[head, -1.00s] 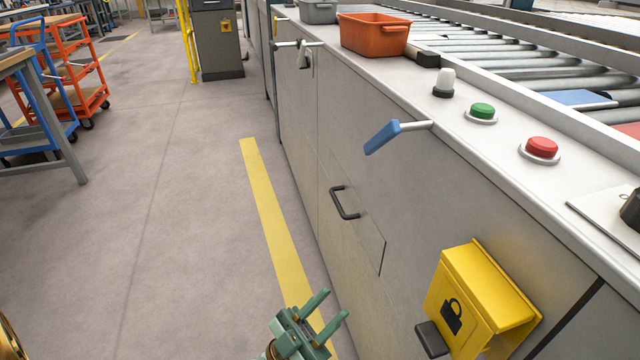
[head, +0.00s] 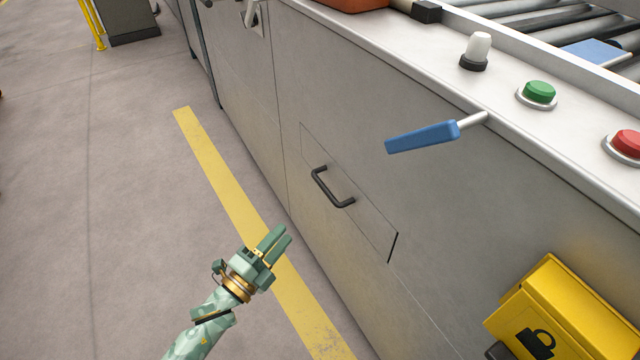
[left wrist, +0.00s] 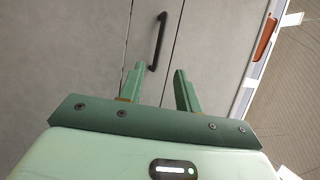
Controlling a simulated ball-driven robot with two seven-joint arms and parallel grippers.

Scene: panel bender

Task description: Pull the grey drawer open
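The grey drawer (head: 350,218) is a flush front panel in the side of the grey machine, outlined by thin seams. It looks closed. Its black bar handle (head: 333,188) stands out from the panel. My left gripper (head: 279,238) is in front of the machine, lower left of the handle and apart from it. In the left wrist view the two green fingers of this gripper (left wrist: 158,82) are spread with nothing between them. The handle (left wrist: 158,42) shows there just beyond the fingertips. My right gripper is out of view.
A blue lever (head: 425,138) sticks out from the machine above the drawer. A yellow lockout box (head: 570,305) is on the machine's side at lower right. Green (head: 539,93) and red (head: 626,144) buttons sit on the top. The floor left of the yellow line (head: 215,180) is clear.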

